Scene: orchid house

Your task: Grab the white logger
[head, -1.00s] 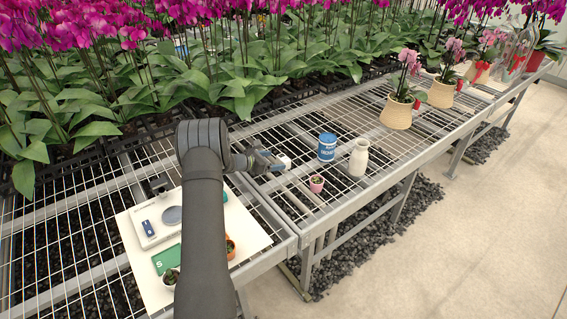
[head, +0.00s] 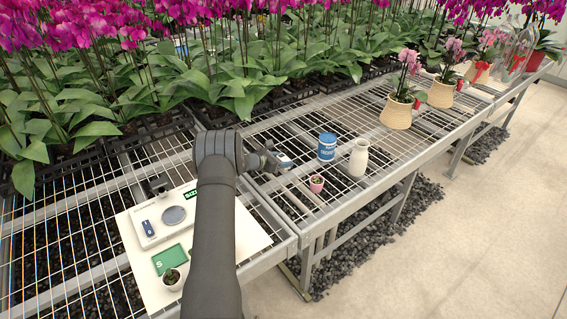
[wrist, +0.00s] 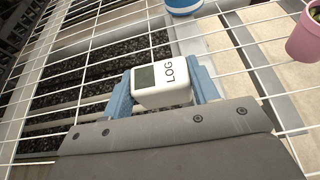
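The white logger (wrist: 163,84), a small white block with a dark screen and the letters "LOG", is between the blue fingers of my gripper (wrist: 163,88) in the wrist view. Both fingers lie against its sides, so my gripper looks shut on it. In the head view the logger (head: 285,161) is small and partly covered by my gripper (head: 281,161), over the wire bench left of the blue tin. I cannot tell whether it still touches the mesh.
A blue tin (head: 327,147), a white bottle (head: 359,158) and a small pink pot (head: 316,184) stand to the right. A white board (head: 255,240) with a green card (head: 170,259) and a potted plant (head: 172,279) lies at left. Orchids fill the back.

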